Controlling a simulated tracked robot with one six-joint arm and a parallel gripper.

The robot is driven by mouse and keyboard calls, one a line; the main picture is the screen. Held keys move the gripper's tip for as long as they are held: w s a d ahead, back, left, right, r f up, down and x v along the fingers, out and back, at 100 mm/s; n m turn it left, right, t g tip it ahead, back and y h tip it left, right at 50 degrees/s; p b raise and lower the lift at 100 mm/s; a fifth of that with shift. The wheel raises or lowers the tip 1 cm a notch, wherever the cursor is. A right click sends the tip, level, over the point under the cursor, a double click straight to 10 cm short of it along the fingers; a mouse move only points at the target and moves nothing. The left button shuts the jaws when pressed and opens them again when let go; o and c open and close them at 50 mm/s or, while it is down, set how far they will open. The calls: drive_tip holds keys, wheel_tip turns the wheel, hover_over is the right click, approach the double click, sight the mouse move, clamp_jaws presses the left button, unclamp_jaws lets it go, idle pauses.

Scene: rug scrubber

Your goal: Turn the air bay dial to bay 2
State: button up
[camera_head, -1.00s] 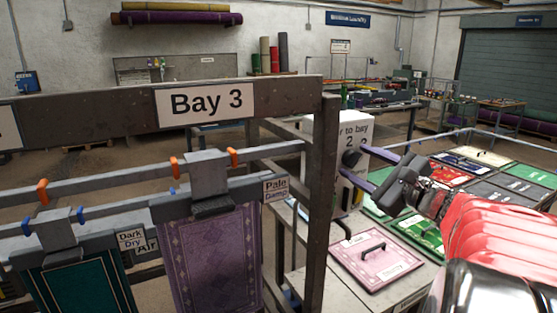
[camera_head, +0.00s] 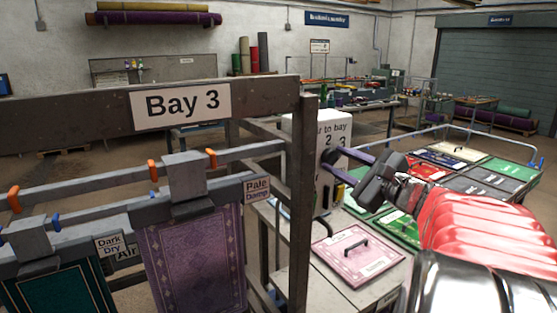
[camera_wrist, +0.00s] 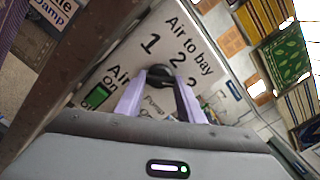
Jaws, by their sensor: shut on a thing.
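The air bay dial is a black knob (camera_wrist: 160,74) on a white panel (camera_wrist: 116,70) lettered "Air to bay" with 1, 2 and 3 around the knob. In the wrist view, my gripper (camera_wrist: 160,88) has its two pale purple fingers on either side of the knob and is shut on it. The fingers hide part of the knob, and I cannot tell which number it points to. In the head view, my gripper (camera_head: 343,163) reaches in from the right to the dial (camera_head: 329,157) on the white box (camera_head: 301,126), which a dark post partly hides.
A frame with a "Bay 3" sign (camera_head: 182,105) stands at the left, its post close to the box. A purple rug (camera_head: 195,255) and a teal rug (camera_head: 60,292) hang there.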

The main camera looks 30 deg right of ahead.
drive_tip(key=shift+n, duration=0.4)
drive_tip(key=n, duration=0.4)
drive_tip(key=shift+f, duration=0.1)
drive_tip(key=shift+a+f+n, duration=0.1)
drive_tip(key=shift+n, duration=2.4)
drive_tip(key=o, duration=1.1)
drive_tip(key=shift+c, duration=0.2)
drive_tip(key=shift+s, duration=0.1)
drive_tip(key=shift+s+r, duration=0.2)
drive_tip(key=shift+s, duration=0.2)
drive_tip(key=s, duration=1.3)
drive_tip(key=shift+d, duration=0.2)
